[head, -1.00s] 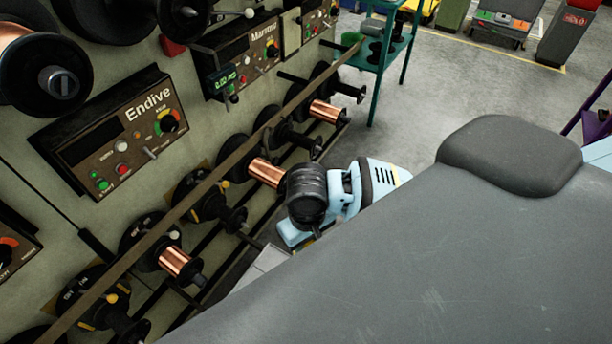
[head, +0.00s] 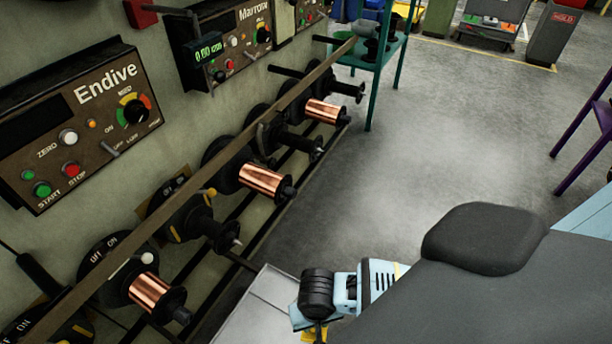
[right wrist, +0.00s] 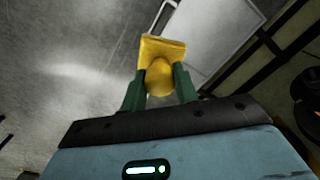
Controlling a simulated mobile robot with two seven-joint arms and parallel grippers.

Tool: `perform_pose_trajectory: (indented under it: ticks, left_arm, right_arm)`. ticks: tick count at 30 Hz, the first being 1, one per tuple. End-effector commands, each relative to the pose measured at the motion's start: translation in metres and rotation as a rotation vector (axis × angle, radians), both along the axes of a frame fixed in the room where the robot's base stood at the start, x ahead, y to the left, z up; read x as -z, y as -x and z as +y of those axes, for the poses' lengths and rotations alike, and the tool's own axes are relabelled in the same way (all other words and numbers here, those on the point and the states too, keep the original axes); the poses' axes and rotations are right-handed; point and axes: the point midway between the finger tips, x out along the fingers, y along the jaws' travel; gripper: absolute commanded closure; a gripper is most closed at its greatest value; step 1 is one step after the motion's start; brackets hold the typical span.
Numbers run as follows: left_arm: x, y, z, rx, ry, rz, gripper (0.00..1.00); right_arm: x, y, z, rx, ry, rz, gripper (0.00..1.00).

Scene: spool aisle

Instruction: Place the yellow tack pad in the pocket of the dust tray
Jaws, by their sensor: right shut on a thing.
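The yellow tack pad (right wrist: 163,47) is between the green fingers of my right gripper (right wrist: 160,84), which is shut on it. In the head view, a bit of yellow (head: 315,333) shows under my right wrist at the bottom edge; the fingers cannot be made out there. A pale grey tray with a raised rim (head: 262,305), seemingly the dust tray, lies low beside the spool rack, left of my right wrist. It also shows in the right wrist view (right wrist: 217,35), beyond the pad. I cannot make out its pocket. My left gripper is out of view.
A rack of copper and black spools (head: 264,180) runs along the left wall behind a long brown bar (head: 215,160). Control panels (head: 85,120) hang above it. A teal stand (head: 372,60) is at the back and a purple frame (head: 585,140) at right. The middle floor is clear.

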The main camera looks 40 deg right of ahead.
Motion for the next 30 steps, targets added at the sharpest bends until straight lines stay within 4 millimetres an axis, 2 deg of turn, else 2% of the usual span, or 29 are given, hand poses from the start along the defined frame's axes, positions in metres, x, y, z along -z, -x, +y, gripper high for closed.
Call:
perform_pose_trajectory:
  ticks: [1,13,18,21,24,30]
  left_arm:
    - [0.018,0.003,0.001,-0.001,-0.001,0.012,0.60]
    - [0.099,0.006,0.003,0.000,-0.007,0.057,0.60]
    - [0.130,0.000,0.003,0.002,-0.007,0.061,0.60]
    - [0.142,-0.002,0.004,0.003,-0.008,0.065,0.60]
    - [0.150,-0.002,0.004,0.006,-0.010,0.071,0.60]
    - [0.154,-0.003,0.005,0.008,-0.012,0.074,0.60]
  right_arm:
    - [0.028,0.000,0.001,0.026,0.000,0.010,0.95]
    - [0.169,-0.015,0.006,0.209,0.001,0.011,0.95]
    - [0.224,-0.019,0.008,0.271,0.001,0.009,0.95]
    - [0.247,-0.020,0.009,0.295,0.001,0.008,0.95]
    - [0.261,-0.021,0.009,0.313,0.001,0.005,0.95]
    - [0.268,-0.022,0.009,0.324,0.001,0.001,0.95]
